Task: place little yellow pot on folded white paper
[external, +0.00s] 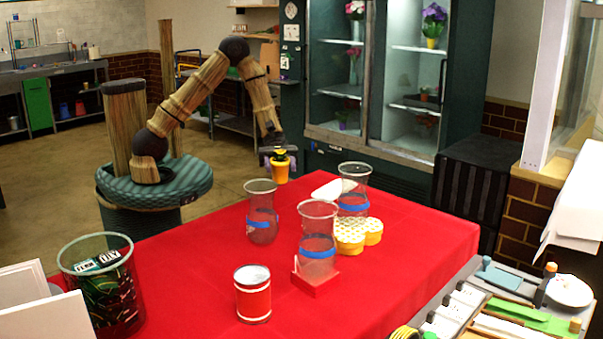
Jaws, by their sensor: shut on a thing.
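The little yellow pot (280,170) has a small plant with a yellow bloom in it and hangs upright in the air near the table's far edge. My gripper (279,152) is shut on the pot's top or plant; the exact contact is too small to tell. The folded white paper (328,190) appears to be the white piece lying on the red table, to the right of the pot and lower. It is partly hidden behind a glass vase.
Glass vases with blue bands stand on the red table (190,262): one at left (262,222), one in front on a red block (318,250), one behind (353,200). Yellow patterned boxes (350,240) and a red-white can (253,300) stand nearby.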

